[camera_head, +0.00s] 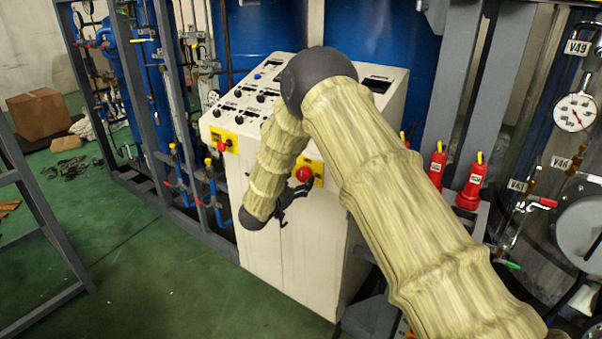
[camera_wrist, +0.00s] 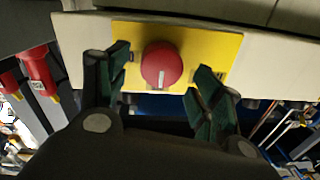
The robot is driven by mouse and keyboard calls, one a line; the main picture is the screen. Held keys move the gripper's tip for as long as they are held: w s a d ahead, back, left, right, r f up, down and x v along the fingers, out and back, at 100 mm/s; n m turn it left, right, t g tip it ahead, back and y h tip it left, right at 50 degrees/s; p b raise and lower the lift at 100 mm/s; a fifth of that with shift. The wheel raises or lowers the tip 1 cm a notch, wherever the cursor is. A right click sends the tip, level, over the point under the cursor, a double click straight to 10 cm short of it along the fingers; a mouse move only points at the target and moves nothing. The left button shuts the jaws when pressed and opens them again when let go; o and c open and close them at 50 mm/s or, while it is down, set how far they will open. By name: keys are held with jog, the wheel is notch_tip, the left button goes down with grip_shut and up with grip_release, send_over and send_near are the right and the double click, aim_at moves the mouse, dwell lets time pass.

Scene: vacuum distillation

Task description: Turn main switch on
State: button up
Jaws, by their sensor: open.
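The control cabinet (camera_head: 285,262) is a white box with a sloped panel of knobs. On its front, a red round switch knob (camera_head: 304,174) sits on a yellow plate (camera_head: 318,170). In the wrist view the red knob (camera_wrist: 161,64) on its yellow plate (camera_wrist: 208,42) lies between and beyond my fingertips. My gripper (camera_wrist: 160,88) is open, with one dark finger on each side of the knob. I cannot tell whether either finger touches it. In the head view my gripper (camera_head: 284,208) is close to the cabinet front, just below the knob, and partly hidden by my arm.
A second red knob (camera_head: 221,146) on a yellow plate is at the cabinet's left. Red valves (camera_head: 471,182) stand to the right, beside a tank with a gauge (camera_head: 575,112). Grey frame posts flank the cabinet. Green floor (camera_head: 150,270) is clear at the front left.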

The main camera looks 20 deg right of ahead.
jog(key=shift+x, duration=1)
jog(key=c, duration=1)
jog(key=shift+c, duration=0.2)
